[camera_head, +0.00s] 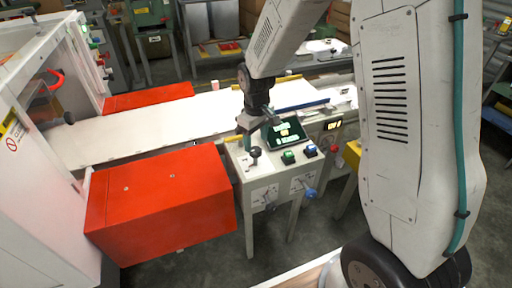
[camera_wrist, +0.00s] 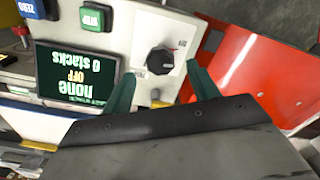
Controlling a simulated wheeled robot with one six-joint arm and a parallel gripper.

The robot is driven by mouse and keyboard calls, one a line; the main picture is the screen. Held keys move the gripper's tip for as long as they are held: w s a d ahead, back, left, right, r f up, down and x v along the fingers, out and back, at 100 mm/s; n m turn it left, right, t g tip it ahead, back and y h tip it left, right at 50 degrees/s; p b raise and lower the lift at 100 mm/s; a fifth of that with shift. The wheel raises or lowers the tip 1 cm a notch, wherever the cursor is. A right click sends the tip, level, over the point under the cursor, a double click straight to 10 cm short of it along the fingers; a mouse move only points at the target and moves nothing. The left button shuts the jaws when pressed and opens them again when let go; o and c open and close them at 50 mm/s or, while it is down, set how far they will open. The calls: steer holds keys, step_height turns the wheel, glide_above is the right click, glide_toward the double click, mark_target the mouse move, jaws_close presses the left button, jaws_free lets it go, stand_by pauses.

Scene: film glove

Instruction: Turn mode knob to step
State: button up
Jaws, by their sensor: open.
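The mode knob (camera_wrist: 160,60) is a round black knob on a pale plate in the wrist view, with a small red mark beside its upper right. In the head view a black knob (camera_head: 255,153) stands at the left of the console top. My gripper (camera_wrist: 158,72) is open, its two green fingers apart below and to either side of the knob; I cannot tell whether they touch it. In the head view my gripper (camera_head: 250,140) is over the console's left side. The screen (camera_wrist: 75,78) appears upside down in the wrist view and reads "none", "OFF", "0 stacks".
A green STEP button (camera_wrist: 97,17) and blue ZERO button (camera_wrist: 30,8) are near the screen. A red box (camera_head: 160,203) stands left of the console (camera_head: 238,160). A white conveyor (camera_head: 130,132) runs behind. A blue-knobbed lever (camera_head: 309,192) projects from the front.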

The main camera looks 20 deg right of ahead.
mark_target(255, 150)
steer(key=shift+f, duration=1.95)
steer(key=c, duration=1)
steer(key=shift+m, duration=0.3)
steer(key=m, duration=0.5)
steer(key=shift+m, duration=0.3)
steer(key=m, duration=0.5)
steer(key=shift+a, duration=0.1)
steer(key=shift+m, duration=0.4)
